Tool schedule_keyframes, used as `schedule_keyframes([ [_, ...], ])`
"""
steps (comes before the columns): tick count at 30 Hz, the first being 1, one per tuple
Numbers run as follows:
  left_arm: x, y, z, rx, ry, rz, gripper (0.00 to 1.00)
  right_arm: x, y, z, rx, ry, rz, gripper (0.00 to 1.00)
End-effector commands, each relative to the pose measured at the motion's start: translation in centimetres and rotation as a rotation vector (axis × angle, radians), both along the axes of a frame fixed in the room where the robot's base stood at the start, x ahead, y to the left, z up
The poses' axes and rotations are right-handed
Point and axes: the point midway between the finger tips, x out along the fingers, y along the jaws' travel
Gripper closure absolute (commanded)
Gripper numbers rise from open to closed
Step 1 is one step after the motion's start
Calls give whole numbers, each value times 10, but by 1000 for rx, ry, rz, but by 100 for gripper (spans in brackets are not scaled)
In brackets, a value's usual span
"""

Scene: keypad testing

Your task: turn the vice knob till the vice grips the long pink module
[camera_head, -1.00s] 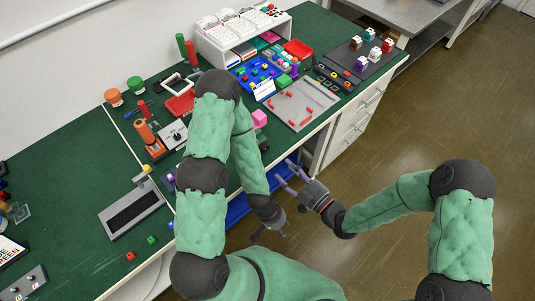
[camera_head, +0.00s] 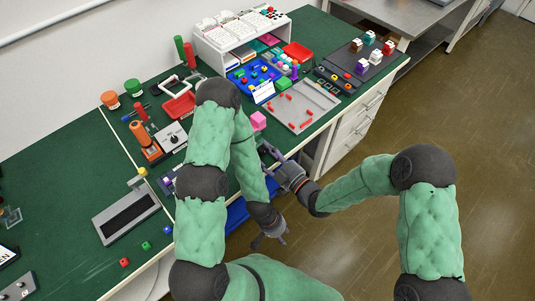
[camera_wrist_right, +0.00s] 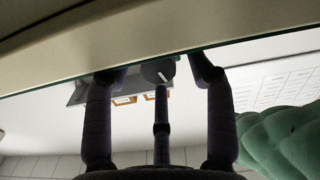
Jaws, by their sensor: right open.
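In the right wrist view, a dark round knob (camera_wrist_right: 157,71) with a white line shows between the tips of the open right gripper (camera_wrist_right: 160,68). I cannot tell whether either finger touches it. A grey body with orange-rimmed openings (camera_wrist_right: 124,99) is beside the knob. I cannot make out the vice jaws or a pink module in them. My left gripper (camera_head: 270,241) hangs low in front of the bench, its fingers apart and empty.
The green bench (camera_head: 60,185) carries a grey tray with red pieces (camera_head: 303,106), a blue bin (camera_head: 250,76), a dial box (camera_head: 172,137) and a dark slotted plate (camera_head: 128,217). My left arm hides part of the bench. The floor at right is clear.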

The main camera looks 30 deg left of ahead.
Motion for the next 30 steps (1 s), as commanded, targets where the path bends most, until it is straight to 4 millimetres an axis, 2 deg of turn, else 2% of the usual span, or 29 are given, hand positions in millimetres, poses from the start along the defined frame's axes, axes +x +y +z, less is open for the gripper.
schedule_keyframes([
  [2, 0, 0, 0, 0, 0, 0, 60, 0, 0, 0, 0, 0, 0, 45],
  [8, 0, 0, 0, 0, 0, 0, 60, 0, 0, 0, 1, 0, 0, 98],
  [14, 0, 0, 0, 0, 0, 0, 60, 0, 0, 1, 4, 4, 2, 100],
  [22, 0, 0, 3, 0, 0, 0, 60, 0, 0, 3, 50, 104, 3, 100],
  [30, 0, 0, 3, 0, 0, 0, 60, 0, 0, 4, 54, 107, 4, 100],
])
